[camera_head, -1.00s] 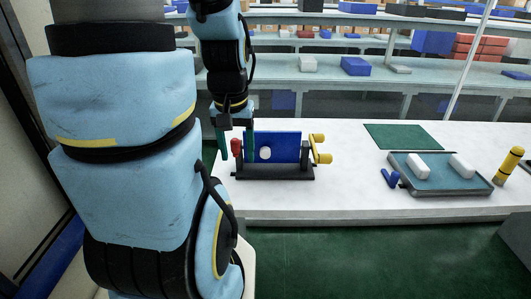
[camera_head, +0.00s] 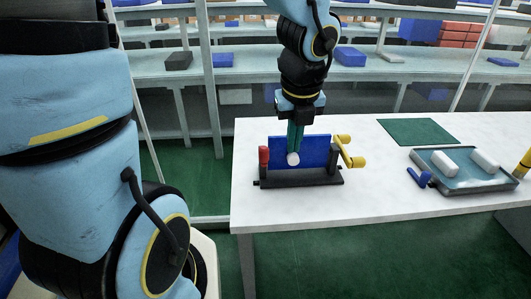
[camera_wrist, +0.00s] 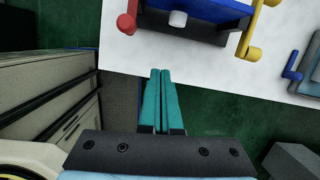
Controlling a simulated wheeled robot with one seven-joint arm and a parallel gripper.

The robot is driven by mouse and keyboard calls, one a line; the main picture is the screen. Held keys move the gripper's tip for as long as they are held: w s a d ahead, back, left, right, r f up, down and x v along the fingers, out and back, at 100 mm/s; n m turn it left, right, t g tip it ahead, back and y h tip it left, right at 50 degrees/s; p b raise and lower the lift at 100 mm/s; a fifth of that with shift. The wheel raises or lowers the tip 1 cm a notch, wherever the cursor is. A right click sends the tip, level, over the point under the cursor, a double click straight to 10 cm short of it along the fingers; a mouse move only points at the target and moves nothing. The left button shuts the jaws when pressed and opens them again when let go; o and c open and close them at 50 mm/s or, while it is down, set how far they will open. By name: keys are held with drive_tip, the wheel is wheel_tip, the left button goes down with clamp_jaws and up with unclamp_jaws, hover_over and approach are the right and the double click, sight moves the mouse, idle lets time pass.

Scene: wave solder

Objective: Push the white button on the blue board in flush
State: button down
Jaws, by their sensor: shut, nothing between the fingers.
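The blue board (camera_head: 318,151) stands upright in a black stand (camera_head: 315,178) on the white table. The white button (camera_head: 293,159) stands out from the board's near face. In the wrist view the button (camera_wrist: 178,18) shows near the top edge, on the blue board (camera_wrist: 205,8). My gripper (camera_head: 294,150) has its green fingers pressed together and empty. In the head view the fingertips overlap the board just above the button. In the wrist view my gripper (camera_wrist: 161,71) shows a clear gap in the picture between its tips and the button. Contact is not visible.
A red piece (camera_head: 264,157) is at the stand's left end and a yellow double-knobbed piece (camera_head: 347,150) at its right. A tray (camera_head: 467,186) with white blocks lies to the right, beside a small blue part (camera_head: 419,177). The table front is clear.

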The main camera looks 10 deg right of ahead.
sight(293, 159)
drive_tip(key=w+d+f+m+b, duration=0.1)
drive_tip(key=w+f+b, duration=0.3)
drive_tip(key=f, duration=0.5)
drive_tip(key=shift+w+d+f+m, duration=0.25)
drive_tip(key=shift+w+m, duration=0.35)
drive_tip(key=shift+w, duration=0.5)
